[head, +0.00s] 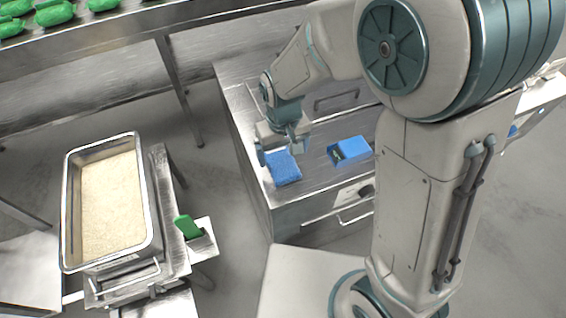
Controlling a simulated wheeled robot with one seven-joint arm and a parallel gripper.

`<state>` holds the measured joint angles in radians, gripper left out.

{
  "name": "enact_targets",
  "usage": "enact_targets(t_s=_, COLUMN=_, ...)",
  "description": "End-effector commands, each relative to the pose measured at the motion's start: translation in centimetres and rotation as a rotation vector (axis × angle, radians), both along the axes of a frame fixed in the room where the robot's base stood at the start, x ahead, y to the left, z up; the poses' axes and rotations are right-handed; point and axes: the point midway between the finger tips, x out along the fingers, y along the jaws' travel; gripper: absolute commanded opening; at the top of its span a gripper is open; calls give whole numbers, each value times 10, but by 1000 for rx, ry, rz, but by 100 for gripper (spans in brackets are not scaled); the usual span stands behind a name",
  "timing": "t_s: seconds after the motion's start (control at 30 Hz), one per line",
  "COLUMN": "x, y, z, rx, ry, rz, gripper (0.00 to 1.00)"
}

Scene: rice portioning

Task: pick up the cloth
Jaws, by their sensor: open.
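The blue cloth (284,170) lies flat on the steel cabinet top near its left front edge. My gripper (280,153) is just above the cloth at its far side, with the fingers apart and pointing down. One finger is at the cloth's left and the other at its right. I cannot tell whether the fingers touch the cloth.
A blue box (349,150) with a dark opening sits on the cabinet (315,125) right of the cloth. A steel pan of rice (152,215) stands at the left. A green-handled tool (187,227) is in a holder beside it. A shelf with green packs (52,12) runs along the back.

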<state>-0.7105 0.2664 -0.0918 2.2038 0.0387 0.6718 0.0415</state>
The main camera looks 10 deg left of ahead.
Motion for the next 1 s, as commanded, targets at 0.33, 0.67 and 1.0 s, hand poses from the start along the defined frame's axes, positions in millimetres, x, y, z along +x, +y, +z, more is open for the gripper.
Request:
enact_targets(t_s=0.33, x=-2, y=2, z=-37, rx=-1, ry=2, rz=0, gripper=89)
enact_targets(t_s=0.67, x=-2, y=2, z=-39, rx=-1, ry=1, rz=0, gripper=70)
enact_targets(t_s=1.0, x=-1, y=2, z=-39, rx=-1, ry=1, rz=0, gripper=41)
